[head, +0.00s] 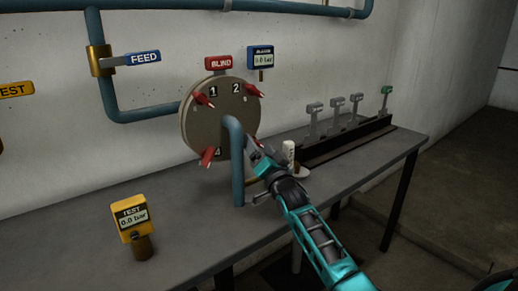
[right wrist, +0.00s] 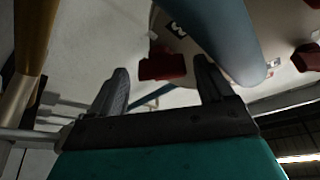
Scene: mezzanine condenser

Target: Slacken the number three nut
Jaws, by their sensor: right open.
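A round grey-brown disc (head: 188,125) stands above the bench, with red winged nuts by the marks 1 (head: 204,98), 2 (head: 254,89) and 4 (head: 208,156). The number three nut is mostly hidden behind my right gripper (head: 257,152) in the head view. In the right wrist view a red nut (right wrist: 162,65) below a mark that looks like 3 (right wrist: 179,30) shows between the fingertips. My right gripper is open (right wrist: 162,85), one finger on each side of that nut. I cannot tell whether they touch. My left gripper is not in view.
A blue pipe (head: 237,165) bends down in front of the disc, close beside my right gripper. A white-topped item (head: 289,150) and a dark rack with several tags (head: 345,138) stand to the right.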

